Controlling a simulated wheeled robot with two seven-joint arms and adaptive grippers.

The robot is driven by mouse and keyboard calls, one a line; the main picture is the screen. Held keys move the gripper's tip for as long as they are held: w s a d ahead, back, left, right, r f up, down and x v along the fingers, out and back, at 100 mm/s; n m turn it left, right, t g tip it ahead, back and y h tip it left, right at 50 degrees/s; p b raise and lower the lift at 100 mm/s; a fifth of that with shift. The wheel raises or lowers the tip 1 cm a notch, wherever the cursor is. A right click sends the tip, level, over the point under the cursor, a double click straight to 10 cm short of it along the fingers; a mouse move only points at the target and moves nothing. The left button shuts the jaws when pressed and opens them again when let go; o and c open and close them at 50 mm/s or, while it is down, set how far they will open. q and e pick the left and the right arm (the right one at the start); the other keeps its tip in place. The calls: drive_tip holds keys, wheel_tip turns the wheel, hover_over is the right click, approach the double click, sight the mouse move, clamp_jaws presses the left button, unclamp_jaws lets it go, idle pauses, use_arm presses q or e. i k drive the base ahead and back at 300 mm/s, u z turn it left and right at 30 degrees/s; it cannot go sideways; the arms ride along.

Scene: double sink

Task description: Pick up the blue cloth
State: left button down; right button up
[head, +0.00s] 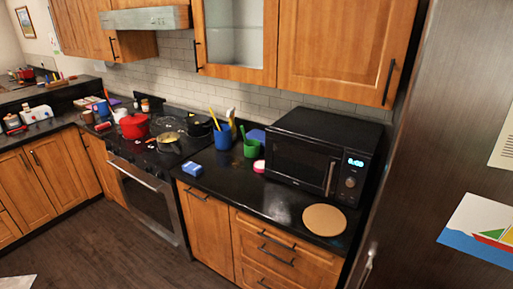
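A small blue item (192,168) with a lighter mark lies on the black counter near its front edge, just right of the stove. It could be a folded blue cloth or a small packet; it is too small to tell. Another flat blue thing (257,135) shows behind the green cup, beside the microwave, partly hidden. Neither of my grippers is in the head view.
A black microwave (318,155), round tan board (324,220), blue cup (223,138) and green cup (251,147) stand on the counter. The stove (160,150) holds a red pot (134,126) and pans. A fridge (440,160) stands at right. The floor (100,240) is largely clear.

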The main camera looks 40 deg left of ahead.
sight(190, 168)
drive_tip(key=u, duration=0.05)
drive_tip(key=k, duration=0.5)
drive_tip(key=u, duration=0.4)
drive_tip(key=i, duration=0.3)
drive_tip(key=u, duration=0.7)
drive_tip(key=k, duration=0.6)
drive_tip(key=u, duration=0.25)
drive_tip(key=i, duration=0.75)
drive_tip(key=u, duration=0.9)
drive_tip(key=i, duration=0.85)
drive_tip(key=u, duration=0.1)
